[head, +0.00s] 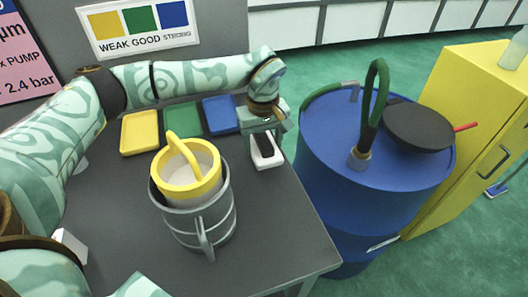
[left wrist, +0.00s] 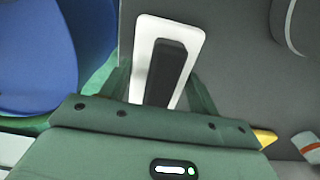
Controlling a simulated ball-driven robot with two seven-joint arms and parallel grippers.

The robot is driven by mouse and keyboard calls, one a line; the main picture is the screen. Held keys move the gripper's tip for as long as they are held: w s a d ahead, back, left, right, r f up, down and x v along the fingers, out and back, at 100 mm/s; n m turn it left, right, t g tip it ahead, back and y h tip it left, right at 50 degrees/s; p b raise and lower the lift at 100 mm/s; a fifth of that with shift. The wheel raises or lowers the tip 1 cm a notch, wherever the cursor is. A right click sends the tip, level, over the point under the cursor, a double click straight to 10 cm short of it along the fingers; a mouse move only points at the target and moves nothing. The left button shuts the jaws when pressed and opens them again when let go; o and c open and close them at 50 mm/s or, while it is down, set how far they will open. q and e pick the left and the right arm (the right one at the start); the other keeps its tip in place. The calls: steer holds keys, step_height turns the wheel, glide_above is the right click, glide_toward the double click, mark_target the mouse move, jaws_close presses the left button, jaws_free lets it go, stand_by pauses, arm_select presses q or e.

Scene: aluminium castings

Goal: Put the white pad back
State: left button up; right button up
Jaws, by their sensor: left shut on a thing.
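The white pad (head: 268,161) is a white rounded slab with a dark grip on top, near the right edge of the grey table (head: 285,225). My left gripper (head: 264,128) is over it and shut on its dark grip. In the left wrist view the white pad (left wrist: 144,40) and its dark grip sit between the fingers. I cannot tell whether the pad touches the table. My right gripper is not in view.
A blue drum (head: 330,165) with a green hose (head: 383,80) and dark pan (head: 420,125) stands close right. A colour sign (head: 138,25) hangs behind. The front right table area is clear.

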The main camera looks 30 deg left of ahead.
mark_target(263, 138)
arm_select(q)
step_height(263, 138, down, 3)
steer(key=shift+f+b, duration=0.2)
steer(key=shift+b, duration=0.35)
steer(key=shift+r, duration=0.1)
steer(key=o, duration=0.9)
steer(key=shift+o, duration=0.2)
step_height(263, 138, up, 12)
steer(key=p, duration=0.4)
steer(key=shift+r, duration=0.1)
